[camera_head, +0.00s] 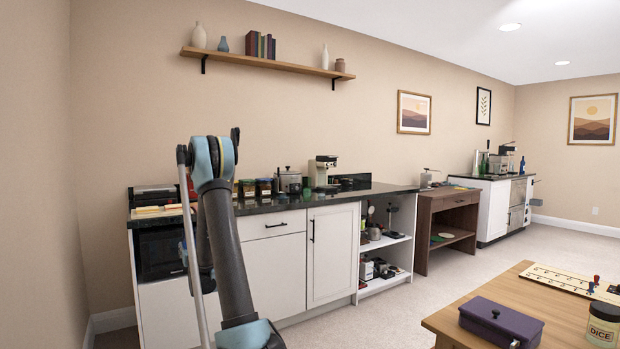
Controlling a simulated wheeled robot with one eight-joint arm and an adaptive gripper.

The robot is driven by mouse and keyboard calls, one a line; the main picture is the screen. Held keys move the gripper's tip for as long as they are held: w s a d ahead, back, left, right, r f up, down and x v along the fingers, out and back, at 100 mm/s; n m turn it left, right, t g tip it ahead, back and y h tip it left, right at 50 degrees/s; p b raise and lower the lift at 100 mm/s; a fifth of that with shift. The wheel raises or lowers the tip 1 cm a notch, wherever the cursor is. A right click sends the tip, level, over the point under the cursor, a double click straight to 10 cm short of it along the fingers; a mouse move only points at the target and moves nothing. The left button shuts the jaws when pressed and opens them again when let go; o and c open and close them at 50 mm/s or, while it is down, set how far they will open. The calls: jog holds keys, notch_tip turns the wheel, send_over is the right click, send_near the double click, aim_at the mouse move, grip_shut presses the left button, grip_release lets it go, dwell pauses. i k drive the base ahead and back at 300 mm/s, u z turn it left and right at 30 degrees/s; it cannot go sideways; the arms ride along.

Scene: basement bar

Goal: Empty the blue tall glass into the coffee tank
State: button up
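No blue tall glass can be made out for sure; a small bluish upright item (522,165) stands on the far right counter, too small to identify. A coffee machine (322,172) stands on the near dark counter, and another machine-like appliance (505,158) stands on the far counter. I cannot tell which holds the coffee tank. My arm rises in the left foreground, its blue joint in front of the near counter and wall. My gripper cannot be made out.
The near counter (255,207) carries jars (264,187) and a metal canister (289,180). A brown side table (447,202) stands between the counters. A wooden table (470,335) with a purple box (500,322) fills the lower right. Carpet (400,310) between them is clear.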

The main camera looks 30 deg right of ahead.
aim_at(322, 176)
jog(key=z, duration=0.25)
jog(key=i, duration=1.1)
jog(key=z, duration=1.05)
jog(key=i, duration=0.65)
jog(key=z, duration=0.35)
